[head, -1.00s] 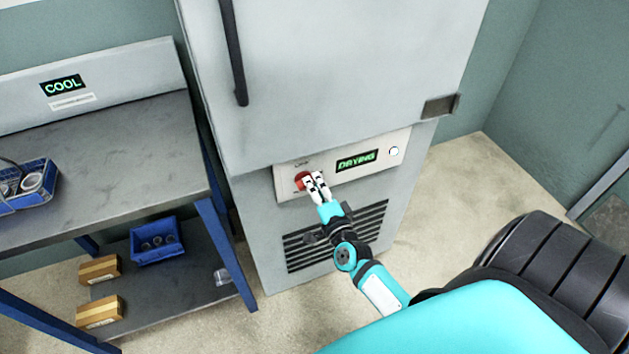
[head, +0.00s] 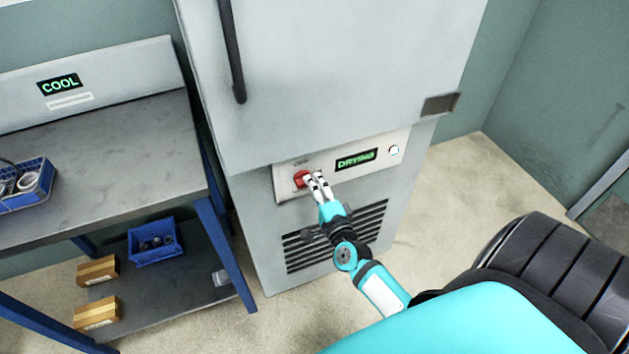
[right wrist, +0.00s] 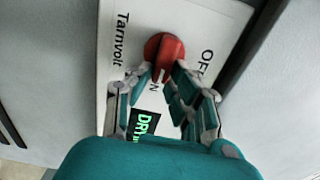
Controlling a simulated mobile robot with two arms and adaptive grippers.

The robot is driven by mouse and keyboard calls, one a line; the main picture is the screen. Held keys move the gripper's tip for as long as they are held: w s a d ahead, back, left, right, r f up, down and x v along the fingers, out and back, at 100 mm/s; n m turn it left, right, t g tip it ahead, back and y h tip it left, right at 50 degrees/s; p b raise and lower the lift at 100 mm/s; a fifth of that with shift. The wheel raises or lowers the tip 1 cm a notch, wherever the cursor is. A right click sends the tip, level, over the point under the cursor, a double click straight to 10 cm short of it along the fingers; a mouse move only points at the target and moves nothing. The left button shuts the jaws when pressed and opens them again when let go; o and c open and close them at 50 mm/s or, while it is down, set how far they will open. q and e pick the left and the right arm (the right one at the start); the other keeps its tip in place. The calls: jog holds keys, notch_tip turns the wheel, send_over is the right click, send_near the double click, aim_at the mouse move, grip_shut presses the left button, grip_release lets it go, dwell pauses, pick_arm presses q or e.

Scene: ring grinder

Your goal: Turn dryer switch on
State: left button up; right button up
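The dryer switch is a red rotary knob (head: 301,180) on the pale panel low on the dryer's front. In the right wrist view the knob (right wrist: 163,50) has a raised handle whose lower end points down toward partly covered lettering ending in "N"; "OF" shows to its right. The dryer display (head: 356,160) reads "DRYING" in green. My right gripper (head: 316,175) is just right of the knob in the head view. Its fingertips (right wrist: 163,76) are apart, near the handle's lower end; contact cannot be told. My left gripper is not in view.
The dryer door (head: 330,70) with its dark handle is above the panel. A workbench (head: 110,140) at left holds a blue bin (head: 28,185); its lower shelf holds another blue bin (head: 155,245) and small boxes (head: 97,270). A round button (head: 394,150) is right of the display.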

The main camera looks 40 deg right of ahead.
jog(key=o, duration=0.4)
jog(key=shift+o, duration=0.2)
jog(key=v, duration=1.2)
